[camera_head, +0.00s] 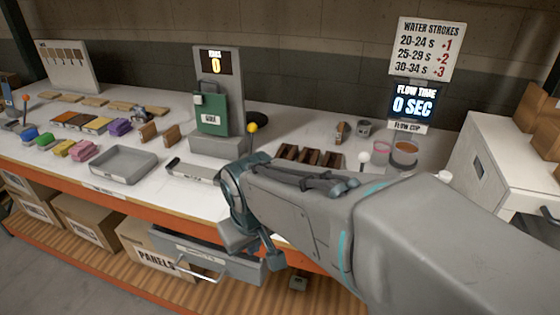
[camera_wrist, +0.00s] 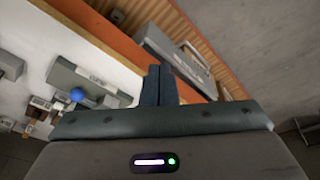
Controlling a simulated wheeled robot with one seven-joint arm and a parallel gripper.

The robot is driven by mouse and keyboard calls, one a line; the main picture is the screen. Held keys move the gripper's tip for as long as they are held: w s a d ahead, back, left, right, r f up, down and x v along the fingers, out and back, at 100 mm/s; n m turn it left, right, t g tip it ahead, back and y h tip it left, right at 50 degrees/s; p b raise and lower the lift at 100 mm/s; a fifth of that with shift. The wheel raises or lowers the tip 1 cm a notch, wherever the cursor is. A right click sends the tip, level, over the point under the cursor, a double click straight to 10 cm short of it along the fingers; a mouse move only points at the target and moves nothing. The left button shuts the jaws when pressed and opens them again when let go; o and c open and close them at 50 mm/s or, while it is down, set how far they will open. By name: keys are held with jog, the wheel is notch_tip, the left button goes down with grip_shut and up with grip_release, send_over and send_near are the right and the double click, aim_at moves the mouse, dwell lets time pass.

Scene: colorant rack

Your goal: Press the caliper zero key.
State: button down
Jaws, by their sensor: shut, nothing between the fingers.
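I cannot pick out the caliper or its zero key for certain. A low, long grey piece with a dark end (camera_head: 192,172) lies near the table's front edge, just left of my arm; it may be the caliper, but no key can be made out. My gripper (camera_wrist: 158,72) is shut and empty in the wrist view, its fingers together. It is over the front edge of the table, near the grey drawer (camera_wrist: 172,52). In the head view my arm hides part of the table and the fingertips are unclear.
The grey drawer (camera_head: 205,252) stands open under the table. A grey tray (camera_head: 124,162), a counter stand (camera_head: 218,146) and dark blocks (camera_head: 310,156) are on the white table. A yellow ball (camera_head: 252,127) and a white ball (camera_head: 363,155) stand up near my arm.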

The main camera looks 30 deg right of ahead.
jog(key=w+d+r+n+h+p, duration=0.2)
jog(key=w+d+n+h+p, duration=0.2)
jog(key=d, duration=0.9)
jog(key=w+d+r+n+h+p, duration=0.3)
jog(key=w+d+n+p, duration=0.5)
jog(key=w+d, duration=0.5)
jog(key=shift+w+d+h+p, duration=0.15)
jog(key=shift+d+h+p, duration=0.25)
jog(key=shift+h+p, duration=0.3)
jog(key=shift+f, duration=0.15)
notch_tip(320, 180, down, 7)
jog(key=b, duration=0.5)
jog(key=shift+b, duration=0.3)
jog(key=shift+f+b, duration=0.85)
jog(key=shift+b, duration=0.25)
jog(key=shift+f, duration=0.1)
jog(key=shift+f+b, duration=0.3)
jog(key=shift+b, duration=0.25)
